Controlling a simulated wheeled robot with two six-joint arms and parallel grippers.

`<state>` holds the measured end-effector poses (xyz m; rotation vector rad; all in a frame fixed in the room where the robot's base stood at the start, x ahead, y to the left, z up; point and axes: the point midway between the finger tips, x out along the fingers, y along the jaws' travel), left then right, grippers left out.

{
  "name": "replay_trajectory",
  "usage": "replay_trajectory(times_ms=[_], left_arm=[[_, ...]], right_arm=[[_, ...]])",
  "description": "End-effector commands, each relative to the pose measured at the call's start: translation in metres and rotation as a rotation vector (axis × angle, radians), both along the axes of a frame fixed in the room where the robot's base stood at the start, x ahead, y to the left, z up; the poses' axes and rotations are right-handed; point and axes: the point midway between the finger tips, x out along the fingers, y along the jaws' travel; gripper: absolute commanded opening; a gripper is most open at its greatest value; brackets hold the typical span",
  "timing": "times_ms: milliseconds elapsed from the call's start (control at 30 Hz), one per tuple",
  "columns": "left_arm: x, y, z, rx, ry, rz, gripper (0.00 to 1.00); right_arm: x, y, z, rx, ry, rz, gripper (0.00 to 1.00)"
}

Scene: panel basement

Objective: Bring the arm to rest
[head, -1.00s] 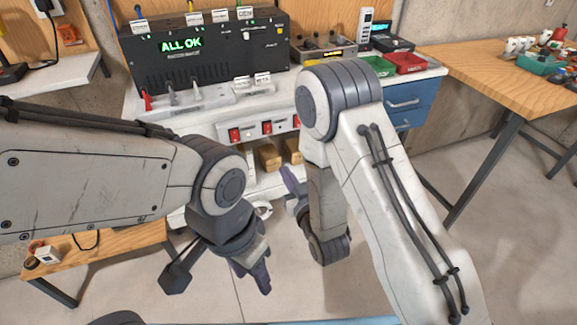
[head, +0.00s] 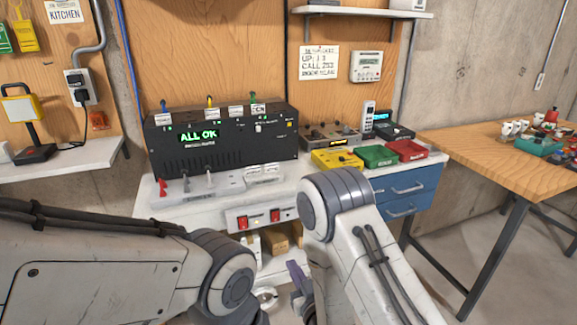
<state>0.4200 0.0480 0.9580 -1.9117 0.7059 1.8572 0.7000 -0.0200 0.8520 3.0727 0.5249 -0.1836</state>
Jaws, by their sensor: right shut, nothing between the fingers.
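My right arm (head: 345,225) comes in from the bottom right and bends at a grey joint in front of the bench. My right gripper (head: 297,277) shows in part at the bottom centre, dark and purplish, left of its own arm. It is shut and empty, and much of it is cut off or hidden. My left arm (head: 110,270) reaches in from the left to a grey joint (head: 232,280). My left gripper is below the picture's edge.
A black box (head: 228,165) reading "ALL OK" stands on the white bench. Yellow (head: 337,160), green (head: 376,156) and red (head: 407,150) trays sit beside it. A switch strip (head: 262,217) is on the front. Blue drawers (head: 410,180) and a wooden table (head: 500,160) lie right.

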Motion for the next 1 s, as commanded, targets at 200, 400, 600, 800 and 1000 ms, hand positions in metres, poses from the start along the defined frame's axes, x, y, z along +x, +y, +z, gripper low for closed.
replay_trajectory(times_ms=[200, 400, 600, 800, 1000], left_arm=[[0.000, 0.000, 0.014, 0.000, 0.000, 0.000, 0.50], [0.000, 0.000, 0.027, 0.000, 0.000, 0.000, 0.50], [0.000, 0.000, 0.040, 0.000, 0.000, 0.000, 0.50], [0.000, 0.000, 0.053, 0.000, 0.000, 0.000, 0.50], [0.000, 0.000, 0.063, 0.000, 0.000, 0.000, 0.50]], right_arm=[[0.002, 0.024, 0.023, -0.060, 0.185, 0.039, 0.00], [-0.025, 0.042, 0.046, -0.156, 0.441, 0.091, 0.00], [-0.081, 0.044, 0.076, -0.265, 0.693, 0.150, 0.00], [-0.157, 0.029, 0.116, -0.394, 0.937, 0.217, 0.00], [-0.234, -0.002, 0.153, -0.522, 1.142, 0.273, 0.00]])
